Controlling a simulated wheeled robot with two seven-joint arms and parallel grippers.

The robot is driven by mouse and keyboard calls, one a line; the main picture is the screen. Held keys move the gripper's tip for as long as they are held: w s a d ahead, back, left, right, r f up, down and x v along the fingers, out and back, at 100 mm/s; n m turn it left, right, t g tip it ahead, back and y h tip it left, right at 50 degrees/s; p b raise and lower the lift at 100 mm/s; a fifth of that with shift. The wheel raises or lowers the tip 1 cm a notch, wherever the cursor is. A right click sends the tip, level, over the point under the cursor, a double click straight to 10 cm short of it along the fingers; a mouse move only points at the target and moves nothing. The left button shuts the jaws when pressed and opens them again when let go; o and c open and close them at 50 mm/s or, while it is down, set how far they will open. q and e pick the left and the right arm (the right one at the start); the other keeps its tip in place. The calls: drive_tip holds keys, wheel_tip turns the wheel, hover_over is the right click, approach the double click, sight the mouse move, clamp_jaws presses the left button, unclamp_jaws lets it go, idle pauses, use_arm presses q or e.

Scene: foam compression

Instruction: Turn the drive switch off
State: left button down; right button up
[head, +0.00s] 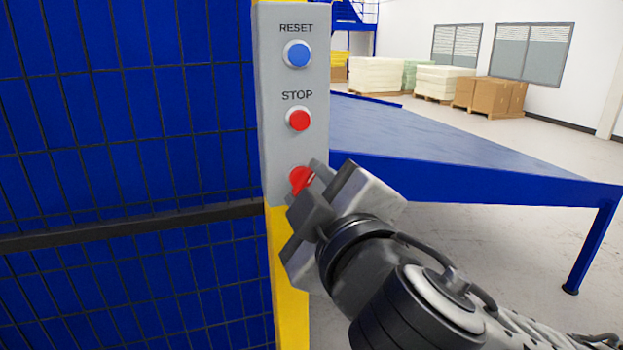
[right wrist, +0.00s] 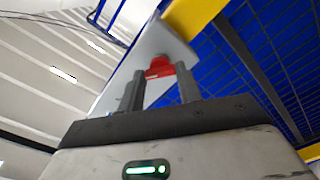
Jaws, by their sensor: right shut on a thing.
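The drive switch (head: 300,179) is a red rotary knob low on a grey control panel (head: 268,130), below the red STOP button (head: 299,120) and the blue RESET button (head: 298,54). My right gripper (head: 314,180) is at the switch and shut on it, partly hiding it in the head view. In the right wrist view the red switch (right wrist: 159,69) sits between the two fingertips of my right gripper (right wrist: 160,80). Any label by the switch is hidden. My left gripper is in neither view.
The panel is on a yellow post (head: 287,290) beside a blue mesh fence (head: 120,120). A blue table (head: 470,180) stands to the right. Pallets with pale stacks (head: 383,76) and brown boxes (head: 490,94) stand far behind.

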drive_tip(key=n+p, duration=0.1)
drive_tip(key=n, duration=0.2)
drive_tip(key=shift+r+n, duration=0.1)
drive_tip(key=shift+n, duration=2.1)
drive_tip(key=o, duration=1)
